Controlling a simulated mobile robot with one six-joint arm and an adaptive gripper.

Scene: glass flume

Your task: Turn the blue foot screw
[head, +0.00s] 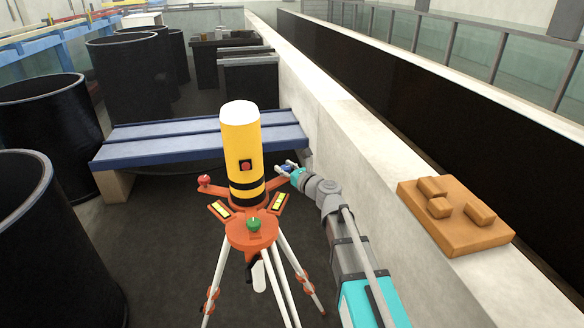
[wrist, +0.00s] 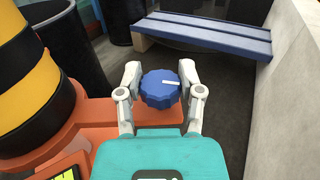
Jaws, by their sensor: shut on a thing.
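The blue foot screw (wrist: 160,90) is a ribbed round knob with a white mark on its top, at the right corner of the orange instrument base (wrist: 92,114). My gripper (wrist: 159,82) has one finger on each side of the knob and is shut on it. In the head view, my gripper (head: 286,170) reaches the right side of the base, and only a little of the blue screw (head: 291,165) shows between the fingers. A yellow instrument with black bands (head: 240,150) stands upright on the base. A red foot screw (head: 205,180) and a green one (head: 254,224) sit at the other corners.
The base stands on a white-legged tripod (head: 281,270). A blue bench (head: 160,146) is behind it. Black tanks (head: 48,125) stand at the left. A pale wall (head: 360,130) runs along the right, with an orange-brown block (head: 455,232) on top.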

